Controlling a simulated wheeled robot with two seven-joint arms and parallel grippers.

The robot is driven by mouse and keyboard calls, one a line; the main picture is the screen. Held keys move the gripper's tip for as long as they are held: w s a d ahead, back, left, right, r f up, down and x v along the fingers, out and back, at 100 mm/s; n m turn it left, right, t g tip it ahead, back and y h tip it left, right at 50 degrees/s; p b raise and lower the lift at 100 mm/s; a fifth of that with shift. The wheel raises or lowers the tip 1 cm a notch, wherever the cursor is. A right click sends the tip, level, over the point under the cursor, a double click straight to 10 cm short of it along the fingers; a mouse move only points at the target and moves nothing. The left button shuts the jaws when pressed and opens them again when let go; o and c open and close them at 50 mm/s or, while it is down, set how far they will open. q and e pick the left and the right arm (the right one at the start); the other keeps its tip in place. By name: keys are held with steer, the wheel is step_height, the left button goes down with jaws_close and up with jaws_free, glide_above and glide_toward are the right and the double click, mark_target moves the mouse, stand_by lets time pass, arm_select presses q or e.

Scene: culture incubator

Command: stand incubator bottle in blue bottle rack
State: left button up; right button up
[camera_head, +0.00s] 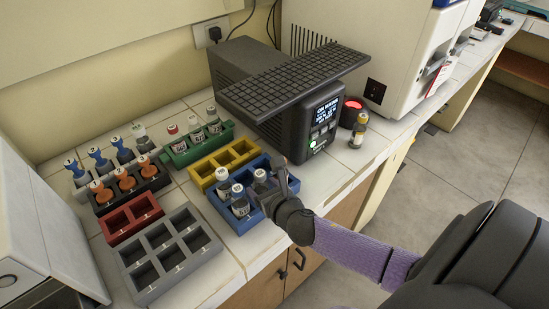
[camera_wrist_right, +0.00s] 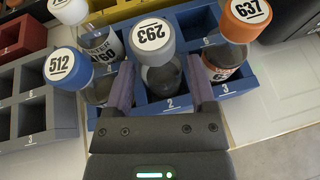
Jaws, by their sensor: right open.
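The blue bottle rack (camera_head: 220,212) stands at the front edge of the bench; it fills the middle of the right wrist view (camera_wrist_right: 250,103). A grey-capped bottle marked 293 (camera_wrist_right: 155,50) appears upright in the compartment behind label 2. My right gripper (camera_head: 271,184) is at the rack, open, with one finger on each side of this bottle (camera_wrist_right: 157,80). A blue-capped bottle 512 (camera_wrist_right: 72,68) stands left of it and an orange-capped bottle 637 (camera_wrist_right: 240,25) right of it. Fingers hide parts of them. My left gripper is not in view.
A dark incubator unit (camera_head: 255,90) with a lit screen stands behind the rack. A yellow-labelled bottle (camera_head: 358,130) stands beside it. Yellow (camera_head: 203,170), green (camera_head: 170,155), red (camera_head: 117,235) and grey (camera_head: 150,290) racks crowd the left. Bare bench lies right of the blue rack.

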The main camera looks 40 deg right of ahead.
steer(key=p+v, duration=0.2)
steer(key=v, duration=0.8)
steer(key=s+d+f+m+g, duration=0.1)
steer(key=s+f+m+g, duration=0.4)
steer(key=f+m, duration=0.45)
steer(key=s+f+m+g, duration=0.3)
steer(key=s+f+m, duration=0.45)
steer(key=f, duration=0.35)
steer(key=s+a+f+m+g, duration=0.2)
steer(key=s+a+f+m, duration=0.1)
steer(key=s+m, duration=0.4)
steer(key=s+a+f+m+g+y, duration=0.1)
steer(key=s+a+f+m+g, duration=0.1)
steer(key=s+f+m, duration=0.3)
steer(key=s+a+m, duration=0.1)
steer(key=s+m, duration=0.1)
steer(key=m, duration=0.1)
steer(key=shift+s+a+g, duration=0.2)
steer(key=shift+s+g, duration=0.1)
steer(key=shift+s, duration=0.05)
steer(key=shift+w, duration=0.1)
